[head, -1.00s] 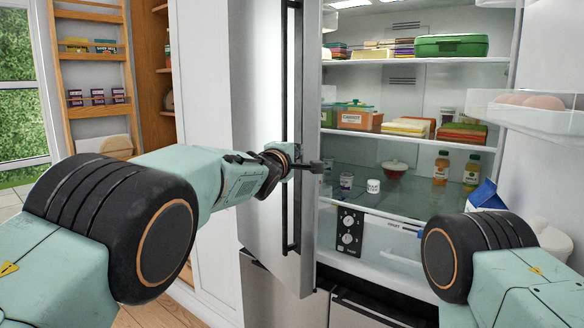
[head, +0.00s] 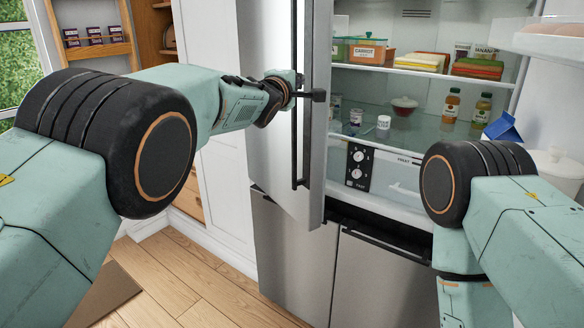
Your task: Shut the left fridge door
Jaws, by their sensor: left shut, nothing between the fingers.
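The left fridge door (head: 272,155) stands partly open, with its steel outer face and a dark vertical handle (head: 296,130) turned toward me. My left gripper (head: 318,96) is shut with nothing between its fingers. It lies across the upper part of the handle in the picture, its tip near the door's free edge; I cannot tell whether it touches. The open fridge interior (head: 395,115) shows to the right of the door. My right gripper is out of view; only part of the right arm shows at the lower right.
Shelves hold food boxes, bottles (head: 451,105) and a small bowl (head: 404,106). The right door's shelf (head: 540,40) holds eggs and stands open at the right. Shut lower doors (head: 385,285) are below. A wooden rack (head: 92,48) is at the left.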

